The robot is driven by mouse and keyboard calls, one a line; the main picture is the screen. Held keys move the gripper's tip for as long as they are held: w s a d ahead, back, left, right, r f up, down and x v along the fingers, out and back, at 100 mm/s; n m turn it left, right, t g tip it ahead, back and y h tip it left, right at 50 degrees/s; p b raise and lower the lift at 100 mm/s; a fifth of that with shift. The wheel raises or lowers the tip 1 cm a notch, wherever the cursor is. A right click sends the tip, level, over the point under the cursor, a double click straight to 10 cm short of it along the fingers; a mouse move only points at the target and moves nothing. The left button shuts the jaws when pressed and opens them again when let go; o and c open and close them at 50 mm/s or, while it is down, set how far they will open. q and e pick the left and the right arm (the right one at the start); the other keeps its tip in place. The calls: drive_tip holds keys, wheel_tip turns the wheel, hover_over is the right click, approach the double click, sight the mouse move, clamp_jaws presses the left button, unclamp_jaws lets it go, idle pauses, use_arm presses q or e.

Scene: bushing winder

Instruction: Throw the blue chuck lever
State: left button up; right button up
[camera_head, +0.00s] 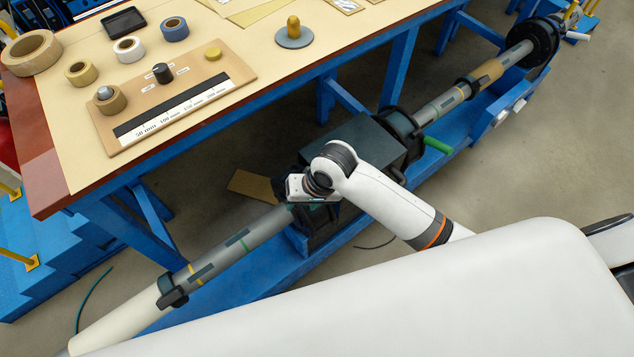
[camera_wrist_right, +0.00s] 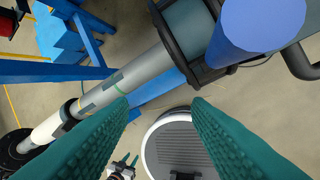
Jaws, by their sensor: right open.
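The blue chuck lever (camera_wrist_right: 255,28) shows in the right wrist view as a thick blue cylinder at the upper right, close to the camera, end towards me. It stands by the dark chuck ring (camera_wrist_right: 172,42) around the grey shaft (camera_wrist_right: 128,75). In the head view I cannot make out the lever; my right arm covers that area. My right gripper (camera_head: 306,188) is over the chuck end of the gearbox. In the wrist view its teal fingers (camera_wrist_right: 160,104) are apart with nothing between them, and the lever is beyond them, up and to the right.
A green lever (camera_head: 437,145) sticks out at the gearbox's (camera_head: 362,136) far side. The workbench (camera_head: 225,30) with tape rolls and a ruler board (camera_head: 190,100) stands at the upper left. The blue winder frame (camera_head: 225,300) runs below the shaft. Floor (camera_head: 570,150) is clear at the right.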

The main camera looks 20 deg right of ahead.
drive_tip(key=w+d+r+m+h, duration=0.1)
drive_tip(key=r, duration=0.2)
drive_tip(key=w+d+r+m+g+h, duration=0.1)
drive_tip(key=w+d+r+m, duration=0.1)
drive_tip(key=r, duration=0.1)
drive_tip(key=w+d+r+m+g+h, duration=0.1)
drive_tip(key=r+m, duration=0.1)
drive_tip(key=r, duration=0.1)
drive_tip(key=shift+w+d, duration=0.15)
drive_tip(key=shift+d, duration=0.15)
wheel_tip(320, 180, down, 12)
drive_tip(key=shift+r+b, duration=0.15)
drive_tip(key=shift+b, duration=0.15)
use_arm(q)
drive_tip(key=shift+s+a+f, duration=0.15)
drive_tip(key=shift+s+f, duration=0.2)
drive_tip(key=shift+s, duration=0.4)
use_arm(e)
clamp_jaws()
